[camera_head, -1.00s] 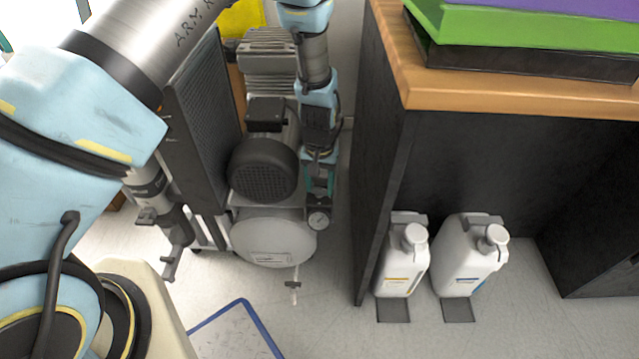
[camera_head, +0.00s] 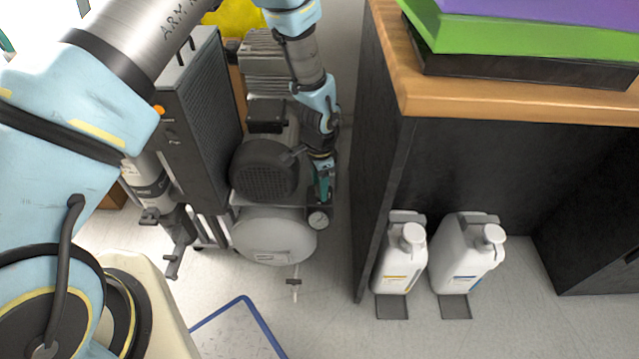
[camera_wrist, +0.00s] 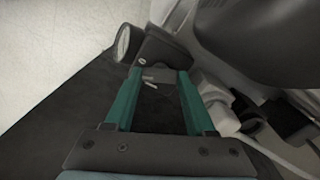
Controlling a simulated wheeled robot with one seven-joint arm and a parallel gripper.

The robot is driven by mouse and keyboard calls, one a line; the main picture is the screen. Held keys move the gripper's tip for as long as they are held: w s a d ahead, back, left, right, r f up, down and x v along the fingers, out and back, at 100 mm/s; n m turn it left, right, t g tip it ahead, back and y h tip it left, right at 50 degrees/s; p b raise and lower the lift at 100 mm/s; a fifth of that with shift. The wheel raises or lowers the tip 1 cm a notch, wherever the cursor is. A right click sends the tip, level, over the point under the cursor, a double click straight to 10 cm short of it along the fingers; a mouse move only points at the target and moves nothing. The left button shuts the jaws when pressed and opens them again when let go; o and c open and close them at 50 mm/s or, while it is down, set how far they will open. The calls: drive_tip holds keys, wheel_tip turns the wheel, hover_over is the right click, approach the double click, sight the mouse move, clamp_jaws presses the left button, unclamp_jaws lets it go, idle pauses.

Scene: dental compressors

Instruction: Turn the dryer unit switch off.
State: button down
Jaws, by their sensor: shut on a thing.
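A dark dryer cabinet (camera_head: 195,120) with an orange lamp (camera_head: 158,110) stands left of the compressor in the head view. My gripper (camera_head: 322,192) is low at the right side of the compressor, just above the round gauge (camera_head: 318,220). In the wrist view, my gripper's teal fingers (camera_wrist: 160,76) reach to a small black box (camera_wrist: 166,50) beside the gauge (camera_wrist: 123,42).
The compressor motor (camera_head: 264,168) and white tank (camera_head: 274,236) are close on the left of my gripper. The desk's dark side panel (camera_head: 376,170) stands to the right across a narrow gap.

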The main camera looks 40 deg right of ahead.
drive_tip(key=m, duration=0.4)
drive_tip(key=shift+m+p, duration=0.3)
drive_tip(key=shift+p, duration=0.1)
idle(0.4)
drive_tip(key=shift+c, duration=1.2)
unclamp_jaws()
wheel_tip(320, 180, up, 11)
drive_tip(key=shift+p, duration=0.3)
drive_tip(key=shift+f, duration=0.1)
